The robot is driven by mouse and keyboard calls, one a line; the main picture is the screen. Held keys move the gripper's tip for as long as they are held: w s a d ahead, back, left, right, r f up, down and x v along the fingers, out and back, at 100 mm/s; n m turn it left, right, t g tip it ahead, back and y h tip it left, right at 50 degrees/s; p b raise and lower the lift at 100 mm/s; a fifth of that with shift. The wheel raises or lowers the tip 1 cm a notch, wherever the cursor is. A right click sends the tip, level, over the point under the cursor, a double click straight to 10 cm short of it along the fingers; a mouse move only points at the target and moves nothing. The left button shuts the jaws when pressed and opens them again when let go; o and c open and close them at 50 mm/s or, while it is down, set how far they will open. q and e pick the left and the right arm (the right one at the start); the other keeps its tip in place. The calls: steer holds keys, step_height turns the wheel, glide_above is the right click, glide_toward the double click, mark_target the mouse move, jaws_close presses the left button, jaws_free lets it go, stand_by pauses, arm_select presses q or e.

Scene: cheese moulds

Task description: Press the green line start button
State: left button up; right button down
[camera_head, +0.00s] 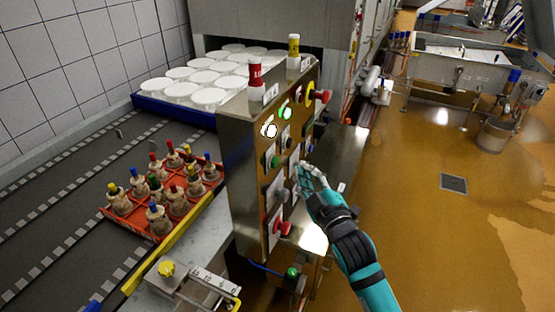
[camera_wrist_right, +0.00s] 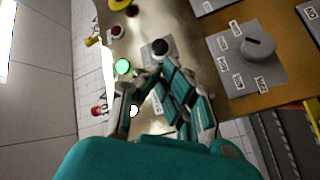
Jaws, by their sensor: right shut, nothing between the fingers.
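The steel control cabinet (camera_head: 238,165) stands in the middle of the head view, with its button panel facing right. A brightly lit green round element (camera_head: 285,112) is high on the panel, and a darker green button (camera_head: 275,161) is lower down. I cannot read which is labelled line start. A lit green round element (camera_wrist_right: 123,66) also shows in the right wrist view, left of the fingertips. My right gripper (camera_head: 307,172) is shut and empty in front of the panel, its fingers (camera_wrist_right: 152,82) pointing at the panel near a black button (camera_wrist_right: 160,46). Contact cannot be told. My left gripper is not in view.
A red emergency knob (camera_head: 322,96) sticks out at the panel's upper right, and a red button (camera_head: 283,228) is low down. A grey rotary switch (camera_wrist_right: 258,46) is right of the fingers.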

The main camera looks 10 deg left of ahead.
steer(key=shift+s+d, duration=0.3)
steer(key=shift+d, duration=0.6)
steer(key=shift+f, duration=0.1)
steer(key=s+d+f+m+g+h+b, duration=0.15)
steer(key=s+d+f, duration=0.25)
steer(key=f, duration=1.1)
steer(key=s+d+f+m+g+h+b, duration=0.1)
steer(key=s+d+f+m+g+h, duration=0.2)
steer(key=f, duration=1.2)
steer(key=s+d+f+m+g+h+b, duration=0.1)
steer(key=s+d+f+m+g, duration=0.3)
steer(key=f, duration=1.1)
steer(key=s+d+f+m+g+h+b, duration=0.1)
steer(key=s+d+f+g, duration=0.1)
steer(key=s+f, duration=0.6)
steer(key=s+d+f+m+g+b, duration=0.1)
steer(key=s+d+f+g, duration=0.2)
steer(key=s, duration=1.7)
steer(key=s+d+f+m+g+h+b, duration=0.1)
steer(key=s+d+f, duration=0.4)
steer(key=s+f, duration=0.8)
steer(key=shift+s+d+f+m+g+h, duration=0.25)
steer(key=shift+s+f+m+g+h, duration=0.15)
steer(key=shift+m+g, duration=0.2)
